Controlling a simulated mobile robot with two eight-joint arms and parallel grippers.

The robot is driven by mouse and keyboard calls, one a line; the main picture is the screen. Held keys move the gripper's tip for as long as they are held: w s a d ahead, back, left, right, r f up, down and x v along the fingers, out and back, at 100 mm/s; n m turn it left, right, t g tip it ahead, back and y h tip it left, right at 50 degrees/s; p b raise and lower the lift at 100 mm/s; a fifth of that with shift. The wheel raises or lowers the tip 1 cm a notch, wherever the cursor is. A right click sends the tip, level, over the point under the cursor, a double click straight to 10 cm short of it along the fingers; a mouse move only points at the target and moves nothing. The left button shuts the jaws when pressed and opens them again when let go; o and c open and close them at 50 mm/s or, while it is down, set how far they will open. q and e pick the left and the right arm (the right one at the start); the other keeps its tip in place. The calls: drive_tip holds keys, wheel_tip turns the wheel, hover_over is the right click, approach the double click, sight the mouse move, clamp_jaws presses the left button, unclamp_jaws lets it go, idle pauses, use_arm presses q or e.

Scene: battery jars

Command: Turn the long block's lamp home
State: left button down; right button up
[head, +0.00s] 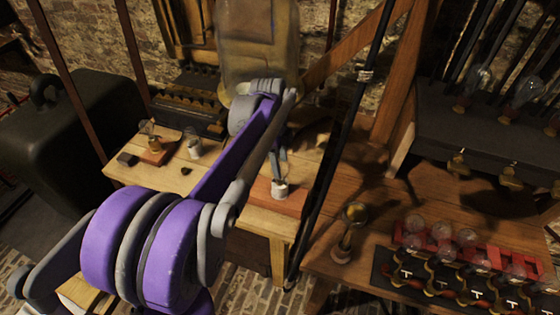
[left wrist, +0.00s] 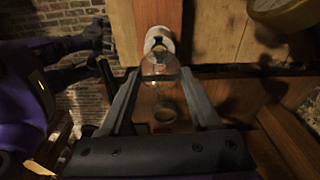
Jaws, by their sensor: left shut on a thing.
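The long block (head: 291,206) is a reddish wooden block at the bench's front edge, with a white socket (head: 279,188) on it. In the left wrist view the block (left wrist: 158,14) runs toward the top, with the white socket (left wrist: 158,38) at its end. My left gripper (head: 279,166) comes down over the socket. In the left wrist view its fingers (left wrist: 160,78) are shut on the clear glass lamp (left wrist: 160,66), which is in line with the socket. Whether the lamp is fully seated I cannot tell. A dark shape (left wrist: 92,40), perhaps my right gripper, shows unclearly.
At right are a brass lamp stand (head: 348,222), a red rack of glass bulbs (head: 470,246) and a dark post (head: 340,150) close to my gripper.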

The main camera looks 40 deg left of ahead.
use_arm(q)
drive_tip(key=m, duration=0.3)
unclamp_jaws()
wheel_tip(320, 180, up, 11)
drive_tip(key=a, duration=0.1)
drive_tip(key=s+d+f+n+t, duration=0.1)
drive_tip(key=s+d+f+n, duration=0.3)
drive_tip(key=d+f+n, duration=0.1)
drive_tip(key=s+d+f+n+t+y, duration=0.1)
drive_tip(key=s+d+f+n+t, duration=0.1)
drive_tip(key=s+d+f+n, duration=0.3)
drive_tip(key=s+d+f+n+t, duration=0.2)
drive_tip(key=s+d+f+n, duration=0.3)
drive_tip(key=d+n, duration=0.2)
drive_tip(key=shift+p, duration=0.35)
